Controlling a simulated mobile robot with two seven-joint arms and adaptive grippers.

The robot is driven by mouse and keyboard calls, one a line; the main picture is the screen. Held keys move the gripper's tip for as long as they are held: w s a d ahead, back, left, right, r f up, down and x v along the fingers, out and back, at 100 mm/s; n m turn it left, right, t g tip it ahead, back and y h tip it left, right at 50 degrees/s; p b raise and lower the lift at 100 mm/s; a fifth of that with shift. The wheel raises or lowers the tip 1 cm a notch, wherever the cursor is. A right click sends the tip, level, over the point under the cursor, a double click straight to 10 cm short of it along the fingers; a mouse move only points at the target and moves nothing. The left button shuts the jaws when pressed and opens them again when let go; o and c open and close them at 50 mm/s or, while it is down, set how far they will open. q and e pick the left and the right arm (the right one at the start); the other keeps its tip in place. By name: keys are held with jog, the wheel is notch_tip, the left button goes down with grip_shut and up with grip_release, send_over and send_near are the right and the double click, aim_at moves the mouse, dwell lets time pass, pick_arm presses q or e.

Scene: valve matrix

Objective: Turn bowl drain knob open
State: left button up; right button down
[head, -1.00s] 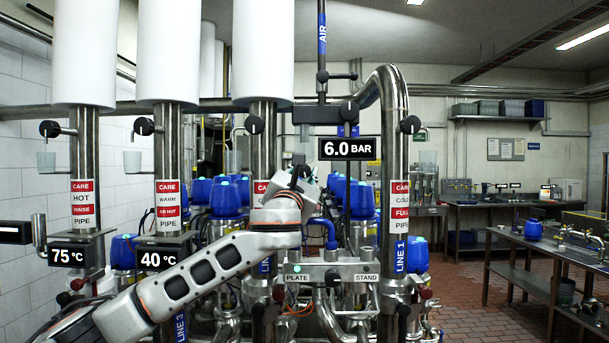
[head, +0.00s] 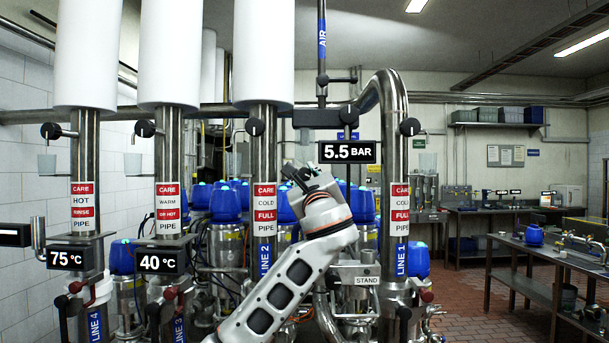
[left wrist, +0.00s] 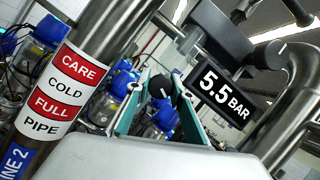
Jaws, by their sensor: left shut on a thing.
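My left gripper (head: 308,178) is raised in front of the pipework in the head view, between the LINE 2 pipe (head: 264,205) and the LINE 1 pipe (head: 398,225). In the left wrist view, a round black knob (left wrist: 160,87) shows between the teal fingers of my left gripper (left wrist: 158,100), which is shut on it. The knob carries no readable label, so I cannot tell for sure that it is the bowl drain knob. My gripper hides it in the head view. My right gripper is not in view.
A pressure display (head: 348,152) reads 5.5 BAR, just above and right of my left gripper. Other black knobs, such as the one on LINE 2 (head: 255,127), sit on the pipes. A STAND plate (head: 367,281) is beside my arm.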

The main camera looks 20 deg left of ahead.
pick_arm(q)
jog(key=n+g+y, duration=0.1)
jog(key=n, duration=0.2)
jog(key=shift+n+g+p, duration=0.45)
jog(key=shift+n+g, duration=0.05)
jog(key=shift+n, duration=0.7)
jog(key=shift+n+y, duration=0.3)
jog(key=shift+n, duration=0.1)
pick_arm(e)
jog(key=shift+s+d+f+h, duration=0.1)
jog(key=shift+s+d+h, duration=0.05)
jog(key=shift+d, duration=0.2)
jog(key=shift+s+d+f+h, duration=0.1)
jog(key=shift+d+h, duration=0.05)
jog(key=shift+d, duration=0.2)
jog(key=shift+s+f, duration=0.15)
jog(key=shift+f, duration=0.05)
pick_arm(q)
jog(key=o, duration=1.1)
jog(key=shift+o, duration=0.2)
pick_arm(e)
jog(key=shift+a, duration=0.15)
pick_arm(q)
jog(key=v, duration=1.2)
jog(key=shift+r, duration=0.2)
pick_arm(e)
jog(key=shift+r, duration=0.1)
